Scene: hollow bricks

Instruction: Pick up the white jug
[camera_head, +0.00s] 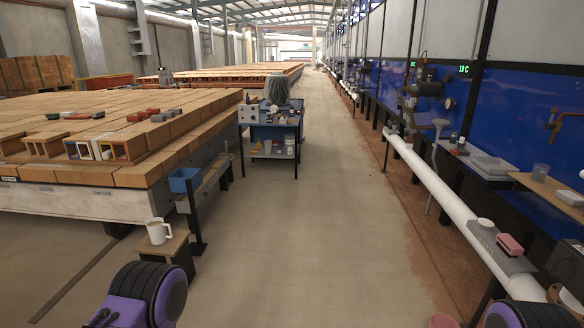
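A white jug (157,231) with a handle on its right side stands upright on a small wooden stool (172,247) at the lower left. The top of the jug is open, with a pale tan inside. Nothing touches the jug apart from the stool under it. A purple and black part of my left arm shows at the bottom left, in front of the stool and below it in the picture. A dark part of my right arm shows at the bottom right edge. Neither gripper's fingers are in view.
A blue bin (184,180) is mounted on a post (193,215) just behind the stool. Stacked hollow bricks (95,172) fill the left side. A dark blue cart (272,135) stands farther back. A white pipe (450,200) runs along the right. The middle floor (300,240) is clear.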

